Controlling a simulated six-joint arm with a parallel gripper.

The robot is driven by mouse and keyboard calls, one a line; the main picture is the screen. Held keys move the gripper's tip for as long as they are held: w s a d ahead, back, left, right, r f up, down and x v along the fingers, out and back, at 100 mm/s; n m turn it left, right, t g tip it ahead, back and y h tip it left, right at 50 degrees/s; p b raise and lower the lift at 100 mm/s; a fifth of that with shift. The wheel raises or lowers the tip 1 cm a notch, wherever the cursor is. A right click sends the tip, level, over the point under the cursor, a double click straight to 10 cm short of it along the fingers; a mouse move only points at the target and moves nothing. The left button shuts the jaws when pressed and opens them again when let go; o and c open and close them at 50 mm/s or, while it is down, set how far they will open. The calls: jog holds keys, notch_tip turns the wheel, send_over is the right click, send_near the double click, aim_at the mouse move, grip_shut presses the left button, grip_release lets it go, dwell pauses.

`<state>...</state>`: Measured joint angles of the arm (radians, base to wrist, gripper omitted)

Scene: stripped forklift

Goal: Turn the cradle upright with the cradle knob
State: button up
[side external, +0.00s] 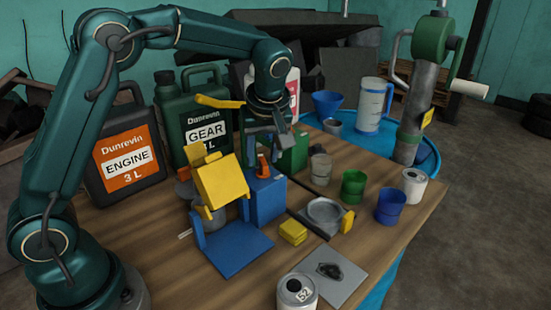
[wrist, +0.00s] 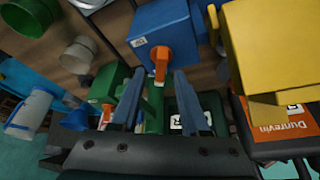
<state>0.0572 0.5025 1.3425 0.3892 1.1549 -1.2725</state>
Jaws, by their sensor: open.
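The yellow cradle (side external: 222,182) sits tilted on a blue stand (side external: 236,250) at the middle of the bench. It fills the upper right of the wrist view (wrist: 280,50). A blue box (side external: 266,202) stands beside the cradle, with an orange knob (side external: 263,166) on it. The orange knob (wrist: 160,60) shows ahead of the fingers in the wrist view; I cannot tell whether it is the cradle knob. My gripper (side external: 270,140) points down above the blue box, open and empty. Its two fingers (wrist: 157,98) stand apart, with the knob beyond their tips and not visibly touched.
A green box (side external: 292,153) stands just behind the blue box. Engine (side external: 125,155) and gear (side external: 196,120) oil jugs stand at the back left. Cups, a yellow block (side external: 293,232) and a can (side external: 297,292) occupy the right and front. Bare wood shows at the right front.

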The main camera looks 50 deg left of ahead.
grip_shut()
jog(key=shift+m, duration=0.3)
jog(key=m, duration=0.2)
jog(key=m+t+h, duration=0.1)
jog(key=m, duration=0.1)
jog(key=shift+r+t, duration=0.1)
jog(key=shift+t, duration=0.2)
jog(key=m+h, duration=0.1)
jog(key=m, duration=0.1)
jog(key=m+t+h, duration=0.1)
jog(key=m, duration=0.2)
jog(key=shift+m, duration=0.3)
jog(key=m+h, duration=0.1)
jog(key=m, duration=0.2)
jog(key=m+h, duration=0.1)
jog(key=m, duration=0.3)
jog(key=shift+w+d+h, duration=0.1)
jog(key=shift+h, duration=0.3)
jog(key=m+g+h, duration=0.1)
jog(key=m, duration=0.2)
jog(key=m+g+h, duration=0.1)
jog(key=m, duration=0.3)
jog(key=shift+d, duration=0.1)
